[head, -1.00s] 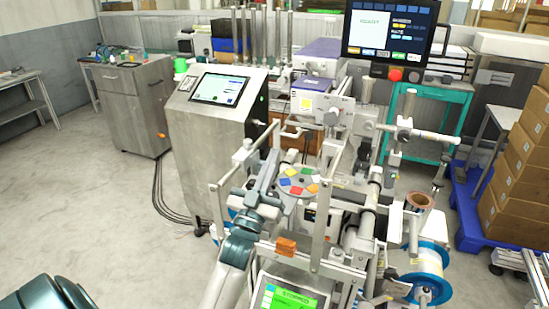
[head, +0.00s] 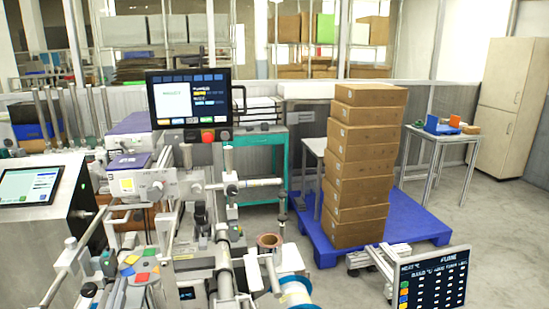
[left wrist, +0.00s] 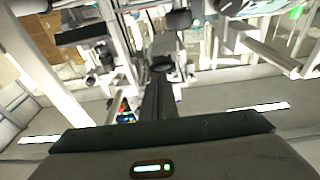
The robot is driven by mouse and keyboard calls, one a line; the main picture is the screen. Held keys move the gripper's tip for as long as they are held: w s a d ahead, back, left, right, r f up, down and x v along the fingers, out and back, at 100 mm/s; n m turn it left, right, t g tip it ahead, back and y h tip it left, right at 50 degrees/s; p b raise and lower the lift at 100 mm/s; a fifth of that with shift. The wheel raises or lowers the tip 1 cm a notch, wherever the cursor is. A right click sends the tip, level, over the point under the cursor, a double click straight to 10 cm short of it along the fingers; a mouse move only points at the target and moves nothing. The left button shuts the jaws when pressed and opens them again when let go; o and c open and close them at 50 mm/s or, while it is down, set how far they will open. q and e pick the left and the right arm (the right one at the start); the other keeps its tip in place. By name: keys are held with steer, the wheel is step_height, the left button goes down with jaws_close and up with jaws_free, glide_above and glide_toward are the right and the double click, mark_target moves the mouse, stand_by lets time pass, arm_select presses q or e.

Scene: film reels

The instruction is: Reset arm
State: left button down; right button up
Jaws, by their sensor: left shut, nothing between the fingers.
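My left gripper (head: 109,262) is low at the left of the head view, beside a round disc (head: 143,280) with coloured squares on it. The gripper is shut and holds nothing. In the left wrist view its dark closed fingers (left wrist: 161,70) point up the picture toward blurred machine parts. My right gripper is in neither view now. I cannot tell from these frames whether the left fingers touch the machine.
Machine rails and rollers (head: 222,255) crowd the space around my left gripper. A blue-rimmed reel (head: 297,287) and a copper-coloured roll (head: 270,241) sit to the right. A monitor (head: 189,99) stands above. Stacked cartons (head: 358,165) stand on a blue pallet (head: 420,230).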

arm_select(q)
steer(key=s+d+f+m+g+h, duration=0.1)
steer(key=s+d+f+g, duration=0.2)
steer(key=f, duration=0.4)
steer(key=s+d+f+g+h, duration=0.1)
steer(key=s+d+f+g, duration=0.1)
steer(key=s+f+g, duration=0.3)
steer(key=s+d+f+m+g+h, duration=0.1)
steer(key=s+d+f+g, duration=0.2)
steer(key=s+f, duration=0.35)
steer(key=s+d+f+m+g+h, duration=0.1)
steer(key=s+d+f+g, duration=0.15)
steer(key=s, duration=0.75)
steer(key=s+d+f+m+g, duration=0.1)
steer(key=s+d+f+g, duration=0.25)
steer(key=s+f, duration=0.35)
step_height(320, 180, down, 24)
steer(key=d, duration=0.2)
steer(key=s+f, duration=0.6)
steer(key=f, duration=0.3)
steer(key=s+a+f, duration=0.1)
steer(key=s+f, duration=0.6)
steer(key=f, duration=0.3)
steer(key=shift+s+a+m+h, duration=0.2)
steer(key=shift+s+m+h, duration=0.1)
steer(key=shift+h, duration=0.1)
